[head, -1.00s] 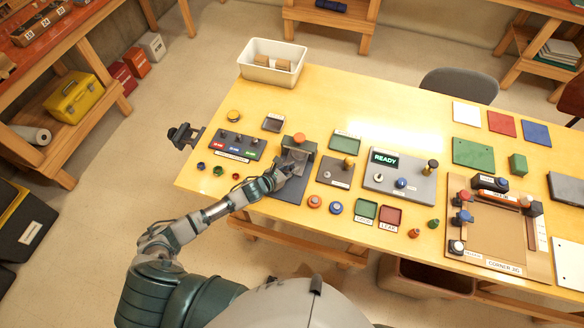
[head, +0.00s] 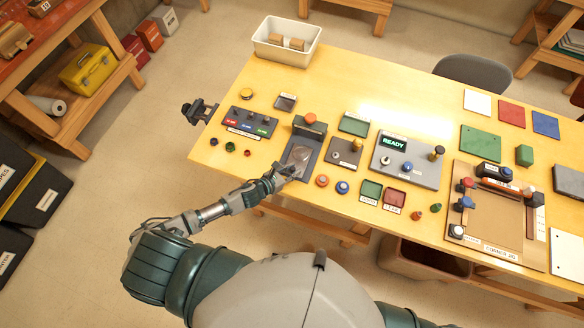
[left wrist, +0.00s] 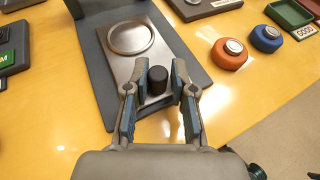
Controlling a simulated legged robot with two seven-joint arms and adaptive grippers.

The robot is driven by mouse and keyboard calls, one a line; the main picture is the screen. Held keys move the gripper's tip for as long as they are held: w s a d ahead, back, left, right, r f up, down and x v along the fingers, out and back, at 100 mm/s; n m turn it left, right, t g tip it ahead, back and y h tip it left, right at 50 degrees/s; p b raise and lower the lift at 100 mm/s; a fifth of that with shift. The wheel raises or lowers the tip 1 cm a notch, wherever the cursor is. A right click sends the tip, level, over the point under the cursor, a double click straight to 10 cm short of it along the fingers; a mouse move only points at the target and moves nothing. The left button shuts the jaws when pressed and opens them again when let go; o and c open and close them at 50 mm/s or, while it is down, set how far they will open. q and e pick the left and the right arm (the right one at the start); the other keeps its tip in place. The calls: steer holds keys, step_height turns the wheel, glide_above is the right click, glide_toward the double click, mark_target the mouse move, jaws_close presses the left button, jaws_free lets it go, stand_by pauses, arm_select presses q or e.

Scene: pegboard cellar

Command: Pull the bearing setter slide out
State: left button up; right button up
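The bearing setter is a dark base (head: 284,177) with an upright housing and an orange button (head: 310,118) on top. Its grey metal slide (head: 301,154) lies out in front of the housing; its round recess shows clear in the head view and in the left wrist view (left wrist: 104,62). A black knob (left wrist: 157,81) stands at the slide's near end. My right gripper is out of view.
Orange (head: 322,181) and blue (head: 342,187) buttons stand just right of the setter. A panel with coloured labels (head: 246,122) lies to its left. A white bin (head: 287,44) stands behind. The READY console (head: 392,143) and corner jig (head: 487,249) are further right.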

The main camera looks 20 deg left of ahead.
arm_select(q)
steer(key=shift+o, duration=1)
steer(key=shift+w, duration=0.1)
steer(key=v, duration=1.2)
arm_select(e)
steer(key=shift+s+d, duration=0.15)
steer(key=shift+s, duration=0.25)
arm_select(q)
steer(key=shift+f, duration=0.1)
